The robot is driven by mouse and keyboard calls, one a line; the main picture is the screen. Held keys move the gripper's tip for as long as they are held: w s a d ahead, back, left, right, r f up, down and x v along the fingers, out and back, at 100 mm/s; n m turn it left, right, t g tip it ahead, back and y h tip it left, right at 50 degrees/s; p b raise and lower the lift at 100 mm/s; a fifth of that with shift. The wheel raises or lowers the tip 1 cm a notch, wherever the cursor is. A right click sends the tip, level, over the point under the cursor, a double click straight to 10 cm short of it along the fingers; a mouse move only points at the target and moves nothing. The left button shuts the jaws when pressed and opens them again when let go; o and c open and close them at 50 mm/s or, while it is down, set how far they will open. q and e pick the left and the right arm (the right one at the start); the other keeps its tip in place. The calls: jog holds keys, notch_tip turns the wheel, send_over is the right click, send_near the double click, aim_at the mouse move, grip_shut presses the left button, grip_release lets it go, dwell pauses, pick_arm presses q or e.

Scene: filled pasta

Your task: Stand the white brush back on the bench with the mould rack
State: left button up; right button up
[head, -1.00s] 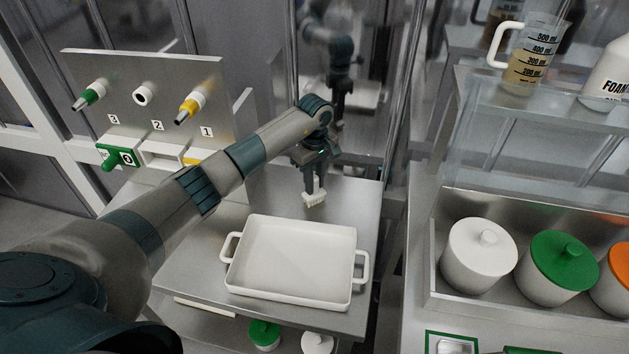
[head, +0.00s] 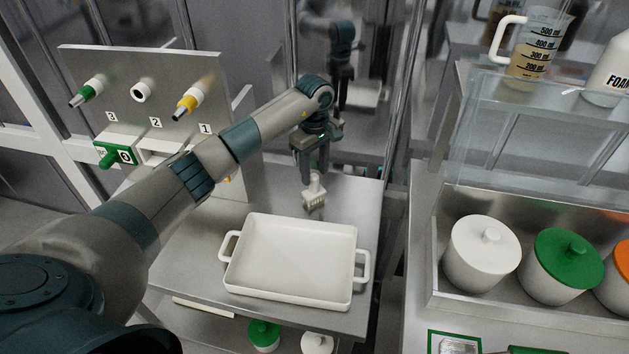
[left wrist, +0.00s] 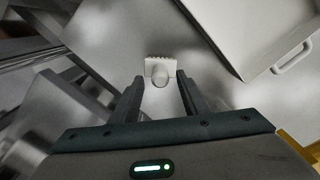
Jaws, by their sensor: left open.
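The white brush (head: 314,194) stands upright, bristles down, on the steel bench (head: 352,205), just behind the white tray. It also shows in the left wrist view (left wrist: 159,71), seen from above by its handle end, beyond and between the fingertips. My left gripper (head: 312,172) points down at the brush handle. Its fingers (left wrist: 159,84) are open, one on each side of the brush, with gaps between. The mould rack (head: 150,85) is perhaps the upright panel with nozzles; I cannot tell for sure. My right gripper is not in view.
A white two-handled tray (head: 290,260) takes up the bench front. The panel with green and yellow nozzles stands at the back left. At right, lidded pots (head: 482,255) sit in a steel trough. Bare bench lies right of the brush.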

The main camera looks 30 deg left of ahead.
pick_arm(q)
notch_tip(320, 180, up, 8)
jog(key=b, duration=0.2)
jog(key=shift+b, duration=0.3)
